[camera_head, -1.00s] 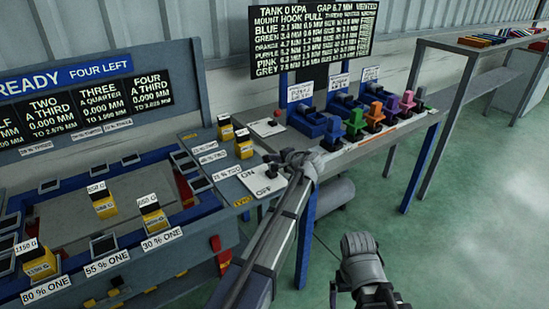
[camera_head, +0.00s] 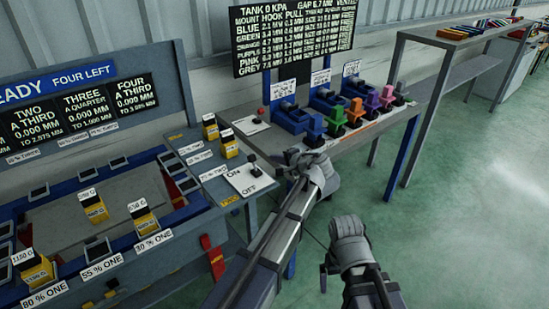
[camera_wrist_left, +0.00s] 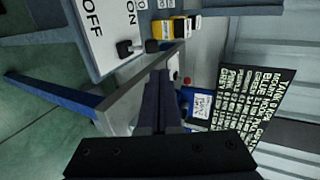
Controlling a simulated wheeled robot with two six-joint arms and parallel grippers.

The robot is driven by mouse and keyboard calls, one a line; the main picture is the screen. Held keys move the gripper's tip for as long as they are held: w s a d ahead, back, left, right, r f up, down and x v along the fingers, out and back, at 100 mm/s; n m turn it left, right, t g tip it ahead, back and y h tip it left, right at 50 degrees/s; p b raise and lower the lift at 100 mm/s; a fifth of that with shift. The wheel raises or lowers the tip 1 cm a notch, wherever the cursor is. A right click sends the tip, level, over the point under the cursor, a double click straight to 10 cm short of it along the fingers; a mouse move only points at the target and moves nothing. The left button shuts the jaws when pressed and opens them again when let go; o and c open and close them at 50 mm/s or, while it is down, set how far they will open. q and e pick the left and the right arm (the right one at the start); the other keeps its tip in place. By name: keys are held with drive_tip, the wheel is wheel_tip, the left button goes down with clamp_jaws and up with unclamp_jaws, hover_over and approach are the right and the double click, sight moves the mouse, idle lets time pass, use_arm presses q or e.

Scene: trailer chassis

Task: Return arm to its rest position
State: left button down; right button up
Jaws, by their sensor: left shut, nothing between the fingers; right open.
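My left gripper (camera_head: 288,157) reaches in from the lower left and is shut and empty, just right of the white ON/OFF panel (camera_head: 250,178). Its closed dark fingers (camera_wrist_left: 160,98) also show in the left wrist view, with nothing between them. A dark lever (camera_head: 254,168) stands on the panel, apart from the fingers; the panel (camera_wrist_left: 100,32) and the lever knob (camera_wrist_left: 124,48) show in the wrist view. My right gripper (camera_head: 326,268) is low at the bottom middle, open, and partly hidden by its wrist; it touches nothing visible.
A bench (camera_head: 372,132) with coloured hook pieces (camera_head: 335,117) lies beyond my left gripper. A blue-framed station (camera_head: 120,262) with yellow blocks (camera_head: 95,209) fills the left. A black board (camera_head: 290,40) stands behind. Green floor (camera_head: 460,220) on the right is clear.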

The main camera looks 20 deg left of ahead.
use_arm(q)
drive_tip(key=shift+s+f, duration=0.1)
drive_tip(key=s+d+f+n+g+h, duration=0.1)
drive_tip(key=s+d+f+g+h, duration=0.1)
drive_tip(key=s, duration=0.9)
drive_tip(key=s+d+f+n+g+h, duration=0.1)
drive_tip(key=s+d+f+g+h, duration=0.2)
drive_tip(key=s+d+f, duration=0.3)
drive_tip(key=s+d+f+n+g+h, duration=0.1)
drive_tip(key=s+d+f+g+h, duration=0.2)
drive_tip(key=s, duration=1.2)
drive_tip(key=d+f+h, duration=0.1)
drive_tip(key=d, duration=0.2)
drive_tip(key=shift+s+f+n, duration=0.2)
drive_tip(key=shift+s+n, duration=0.15)
drive_tip(key=shift+n, duration=0.05)
